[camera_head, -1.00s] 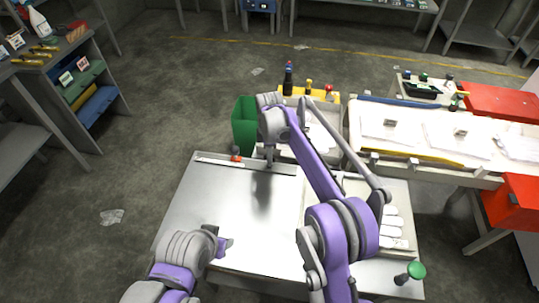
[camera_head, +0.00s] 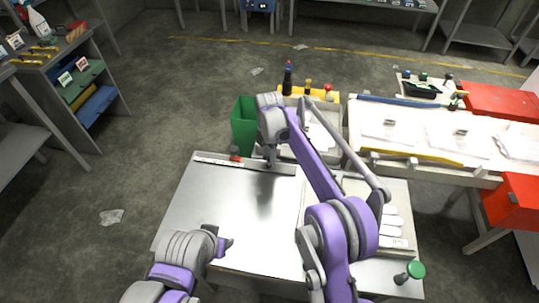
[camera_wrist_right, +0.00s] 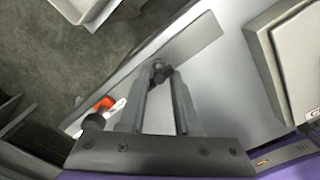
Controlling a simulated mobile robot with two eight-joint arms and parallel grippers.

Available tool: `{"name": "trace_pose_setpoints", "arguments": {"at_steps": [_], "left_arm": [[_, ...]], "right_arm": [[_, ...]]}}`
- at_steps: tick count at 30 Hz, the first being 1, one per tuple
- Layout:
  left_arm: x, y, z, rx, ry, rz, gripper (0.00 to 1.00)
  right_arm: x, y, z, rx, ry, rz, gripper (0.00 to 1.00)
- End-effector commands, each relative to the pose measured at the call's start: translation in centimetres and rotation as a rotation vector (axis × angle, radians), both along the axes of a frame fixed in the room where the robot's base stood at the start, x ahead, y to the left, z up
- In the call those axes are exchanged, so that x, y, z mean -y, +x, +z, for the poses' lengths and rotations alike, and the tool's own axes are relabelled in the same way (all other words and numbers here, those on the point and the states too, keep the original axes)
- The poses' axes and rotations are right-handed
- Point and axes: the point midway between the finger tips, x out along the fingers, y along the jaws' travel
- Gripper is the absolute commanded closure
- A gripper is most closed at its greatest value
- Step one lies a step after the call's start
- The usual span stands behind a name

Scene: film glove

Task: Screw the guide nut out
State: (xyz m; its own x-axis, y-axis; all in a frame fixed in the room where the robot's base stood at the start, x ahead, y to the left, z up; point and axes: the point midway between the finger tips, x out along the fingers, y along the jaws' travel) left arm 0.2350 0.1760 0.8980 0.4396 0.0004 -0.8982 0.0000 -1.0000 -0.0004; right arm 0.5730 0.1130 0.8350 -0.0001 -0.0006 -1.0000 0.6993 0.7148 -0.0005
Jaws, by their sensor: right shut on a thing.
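My right gripper (camera_head: 270,160) points down at the back edge of the metal table, at the right part of the guide strip (camera_head: 222,160). In the right wrist view, the two fingers of the right gripper (camera_wrist_right: 161,74) close at their tips on a small dark nut (camera_wrist_right: 158,65). The nut sits at the grey guide strip (camera_wrist_right: 200,38); its thread is hidden. My left gripper (camera_head: 228,244) is over the table's front left; its fingers are too unclear to tell open from shut.
A green bin (camera_head: 244,125) stands behind the table. A white tray lies right. The table's left half is clear.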

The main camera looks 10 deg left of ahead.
Motion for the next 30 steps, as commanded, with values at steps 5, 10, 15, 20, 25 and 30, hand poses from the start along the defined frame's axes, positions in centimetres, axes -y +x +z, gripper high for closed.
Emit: {"name": "trace_pose_setpoints", "arguments": {"at_steps": [5,10,15,20,25,30], "left_arm": [[0.0,0.0,0.0,0.0,0.0,0.0,0.5],[0.0,0.0,0.0,0.0,0.0,0.0,0.5],[0.0,0.0,0.0,0.0,0.0,0.0,0.5],[0.0,0.0,0.0,0.0,0.0,0.0,0.5],[0.0,0.0,0.0,0.0,0.0,0.0,0.5],[0.0,0.0,0.1,0.001,0.0,0.0,0.5]], "right_arm": [[-0.2,-0.1,-0.1,-0.001,0.001,0.015,1.0],[-0.3,-0.1,-0.1,-0.001,0.003,0.015,1.0],[-0.3,-0.1,0.0,-0.001,0.002,0.014,0.5],[-0.2,-0.1,0.0,0.0,0.001,0.011,0.48],[-0.1,0.0,0.2,0.0,0.001,0.009,0.48],[-0.1,0.0,2.1,0.0,0.001,0.009,0.48]]}}
